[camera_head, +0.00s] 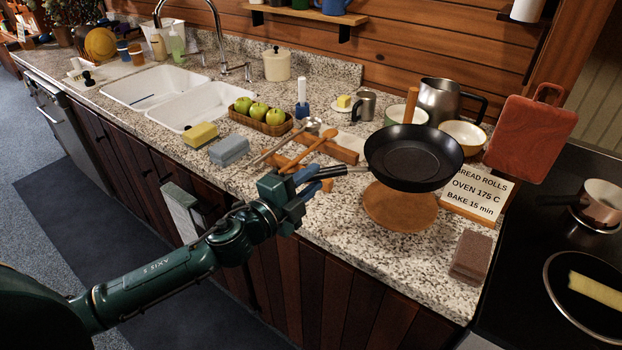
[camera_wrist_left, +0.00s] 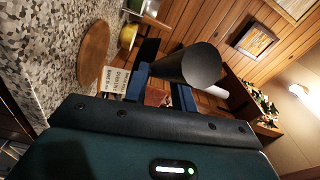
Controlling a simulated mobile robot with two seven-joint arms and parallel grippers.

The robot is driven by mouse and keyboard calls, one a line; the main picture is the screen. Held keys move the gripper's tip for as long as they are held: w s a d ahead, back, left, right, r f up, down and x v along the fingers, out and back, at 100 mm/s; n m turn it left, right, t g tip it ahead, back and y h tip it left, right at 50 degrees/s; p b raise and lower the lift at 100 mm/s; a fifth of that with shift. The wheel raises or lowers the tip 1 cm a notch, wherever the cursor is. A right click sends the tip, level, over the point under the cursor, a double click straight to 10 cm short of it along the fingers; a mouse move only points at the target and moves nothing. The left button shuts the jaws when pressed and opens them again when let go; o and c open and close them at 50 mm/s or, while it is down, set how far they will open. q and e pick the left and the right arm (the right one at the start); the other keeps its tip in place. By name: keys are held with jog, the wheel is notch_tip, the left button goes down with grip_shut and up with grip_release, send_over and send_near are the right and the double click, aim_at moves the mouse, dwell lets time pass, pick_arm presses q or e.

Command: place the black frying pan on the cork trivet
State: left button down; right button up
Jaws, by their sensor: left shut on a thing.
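The black frying pan (camera_head: 415,155) is in the air above the round cork trivet (camera_head: 398,208), apart from it and roughly level. It covers the far part of the trivet in the head view. My left gripper (camera_head: 312,178) is shut on the pan's handle, to the left of the pan. In the left wrist view the pan (camera_wrist_left: 187,66) shows beyond the fingers, and the trivet (camera_wrist_left: 96,55) lies on the counter at the upper left with clear space around it. My right gripper is not in view.
A recipe card (camera_head: 478,195) stands right of the trivet, and a brown sponge block (camera_head: 470,257) lies nearer the front edge. A metal pitcher (camera_head: 440,100) and bowls (camera_head: 462,136) stand behind the pan. Wooden utensils (camera_head: 309,150) lie to the left. The stove (camera_head: 566,265) is at right.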

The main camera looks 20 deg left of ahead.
pick_arm(q)
jog(key=shift+r, duration=0.15)
